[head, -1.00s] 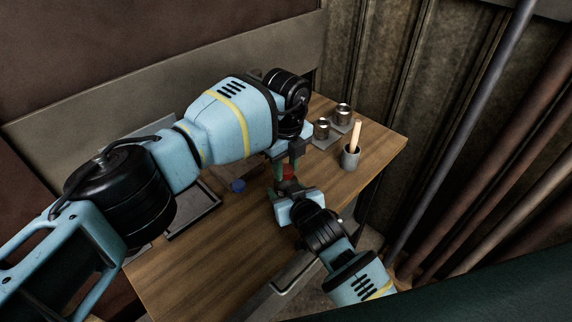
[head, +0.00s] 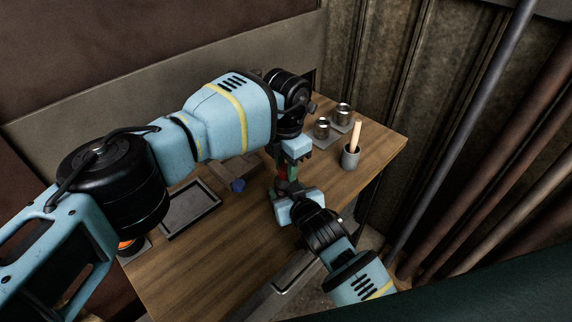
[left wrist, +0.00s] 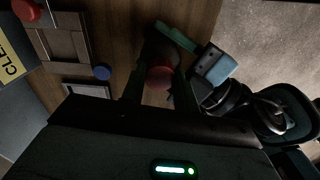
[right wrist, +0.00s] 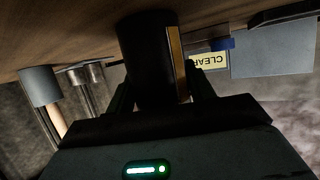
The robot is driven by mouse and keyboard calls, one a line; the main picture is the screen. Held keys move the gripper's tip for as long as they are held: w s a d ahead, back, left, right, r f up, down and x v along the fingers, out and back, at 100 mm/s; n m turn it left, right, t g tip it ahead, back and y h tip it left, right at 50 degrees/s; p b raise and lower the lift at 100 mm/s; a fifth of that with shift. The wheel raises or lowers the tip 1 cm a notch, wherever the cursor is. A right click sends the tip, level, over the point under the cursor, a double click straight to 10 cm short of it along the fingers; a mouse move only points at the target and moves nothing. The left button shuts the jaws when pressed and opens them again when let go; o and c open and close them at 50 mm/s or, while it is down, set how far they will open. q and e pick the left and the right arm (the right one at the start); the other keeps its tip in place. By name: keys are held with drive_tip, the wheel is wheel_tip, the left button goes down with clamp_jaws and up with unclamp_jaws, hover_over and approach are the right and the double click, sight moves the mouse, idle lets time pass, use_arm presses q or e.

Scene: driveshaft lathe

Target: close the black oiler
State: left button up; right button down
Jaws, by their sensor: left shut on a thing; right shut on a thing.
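The black oiler (right wrist: 152,60) is a dark cylinder with a yellowish stripe. In the right wrist view it stands between the fingers of my right gripper (right wrist: 160,95), which is shut on it. A red cap (left wrist: 160,77) sits between the fingers of my left gripper (left wrist: 160,88), which is shut on it. The cap lines up with the end of the dark body in the left wrist view; I cannot tell whether it is seated. In the head view the left gripper (head: 287,168) is directly above the right gripper (head: 285,192), with a bit of red between them.
A blue cap (head: 238,185) lies on the wooden table (head: 235,240). A grey tray (head: 186,211) is to its left. At the back right are metal cups (head: 322,128) and a grey cup (head: 350,158) with a wooden handle. Another red cap (left wrist: 25,10) shows in the left wrist view.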

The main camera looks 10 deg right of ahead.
use_arm(q)
drive_tip(key=m, duration=0.5)
drive_tip(key=o, duration=1.1)
drive_tip(key=shift+o, duration=0.2)
wheel_tip(320, 180, up, 12)
use_arm(e)
drive_tip(key=shift+c, duration=2.3)
unclamp_jaws()
